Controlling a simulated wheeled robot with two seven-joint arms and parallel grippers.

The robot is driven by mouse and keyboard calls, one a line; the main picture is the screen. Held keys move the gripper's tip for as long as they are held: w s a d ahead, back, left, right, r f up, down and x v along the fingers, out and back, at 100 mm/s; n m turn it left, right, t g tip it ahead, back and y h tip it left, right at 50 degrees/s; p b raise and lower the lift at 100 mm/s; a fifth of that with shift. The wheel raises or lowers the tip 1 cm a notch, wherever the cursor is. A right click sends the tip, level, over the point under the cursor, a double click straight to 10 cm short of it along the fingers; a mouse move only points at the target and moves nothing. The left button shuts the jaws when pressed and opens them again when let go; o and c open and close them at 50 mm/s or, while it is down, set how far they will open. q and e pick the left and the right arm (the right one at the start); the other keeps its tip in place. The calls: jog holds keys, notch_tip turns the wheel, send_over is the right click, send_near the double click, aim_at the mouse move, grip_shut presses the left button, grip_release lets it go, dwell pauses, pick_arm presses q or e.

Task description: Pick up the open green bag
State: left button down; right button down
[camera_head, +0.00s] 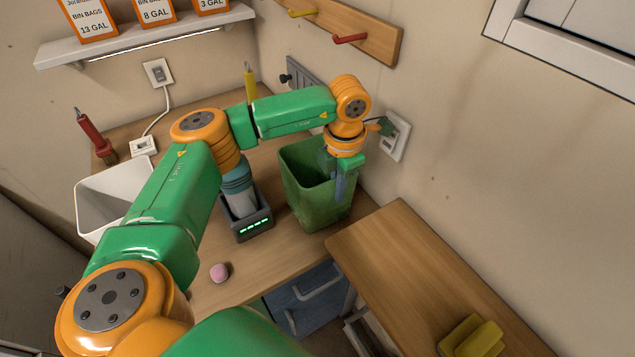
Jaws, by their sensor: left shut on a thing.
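The open green bag (308,198) stands upright on the wooden counter near the wall, with its wide mouth facing up. My left gripper (341,182) points down at the bag's right side and is shut on its rim. The fingertips are partly hidden against the bag. My right gripper does not show.
A white bin (98,203) stands at the left, partly behind my arm. A dark device with green lights (254,228) is left of the bag, with a pink ball (219,272) in front. A raised wooden top (405,262) with yellow sponges (472,338) is at the right.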

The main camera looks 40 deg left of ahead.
pick_arm(q)
jog(key=shift+r, duration=0.1)
dwell(0.3)
jog(key=shift+r+b, duration=0.3)
jog(key=shift+b, duration=0.15)
jog(key=s+d+r+p, duration=0.1)
jog(key=s+r, duration=0.5)
jog(key=r, duration=0.2)
jog(key=s+d+r+p, duration=0.1)
jog(key=s+d+r, duration=0.1)
jog(key=s+r, duration=0.5)
notch_tip(320, 180, up, 2)
jog(key=shift+s+d+r, duration=0.15)
jog(key=shift+s+d, duration=0.1)
jog(key=shift+s, duration=0.05)
